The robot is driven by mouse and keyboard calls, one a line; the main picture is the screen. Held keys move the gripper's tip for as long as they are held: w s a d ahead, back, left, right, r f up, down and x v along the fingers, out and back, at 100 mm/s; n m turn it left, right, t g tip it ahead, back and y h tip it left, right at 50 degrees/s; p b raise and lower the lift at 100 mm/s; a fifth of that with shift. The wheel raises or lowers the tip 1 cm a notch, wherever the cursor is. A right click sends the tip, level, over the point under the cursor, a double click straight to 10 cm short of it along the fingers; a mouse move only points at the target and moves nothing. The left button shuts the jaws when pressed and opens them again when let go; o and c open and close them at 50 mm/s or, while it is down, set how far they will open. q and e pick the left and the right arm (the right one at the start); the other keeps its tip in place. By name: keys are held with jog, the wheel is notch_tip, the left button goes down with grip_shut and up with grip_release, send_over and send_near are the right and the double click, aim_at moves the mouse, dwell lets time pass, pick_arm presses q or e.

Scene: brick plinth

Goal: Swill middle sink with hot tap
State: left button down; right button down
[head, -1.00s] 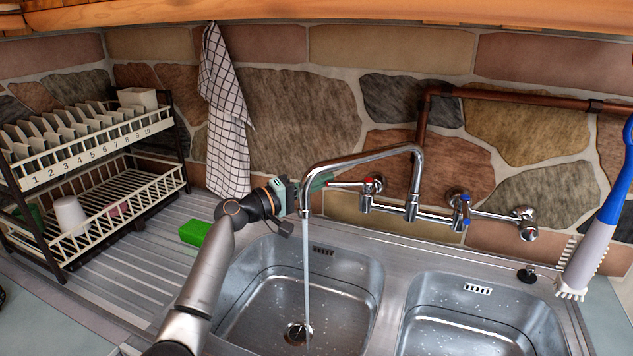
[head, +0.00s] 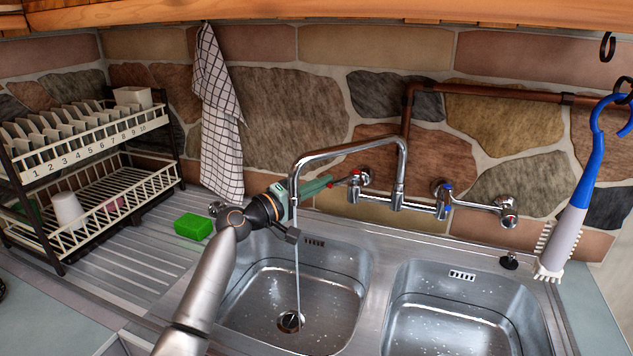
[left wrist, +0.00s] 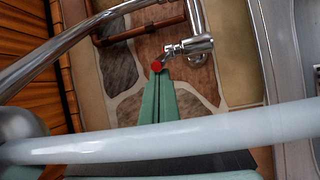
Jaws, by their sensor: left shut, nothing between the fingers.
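The chrome mixer tap (head: 350,146) is on the stone wall, its spout swung left. A thin water stream (head: 297,255) falls from it into the left visible basin (head: 262,295), near the drain. The red-marked hot tap (head: 360,178) is left of the blue-marked tap (head: 443,190). My left gripper (head: 326,183) is shut and empty, its green fingers reaching behind the spout toward the hot tap. In the left wrist view, the fingertips (left wrist: 158,80) are right at the red tap end (left wrist: 157,66); I cannot tell if they touch. My right gripper is not in view.
A second basin (head: 470,275) is at right. A blue-handled brush (head: 573,220) hangs at the far right. A green sponge (head: 193,226) lies on the ribbed drainboard. A dish rack (head: 90,180) stands at left, beside a hanging checked towel (head: 220,120).

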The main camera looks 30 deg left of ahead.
pick_arm(q)
jog(key=shift+s+d, duration=0.2)
jog(key=shift+d, duration=0.15)
dwell(0.6)
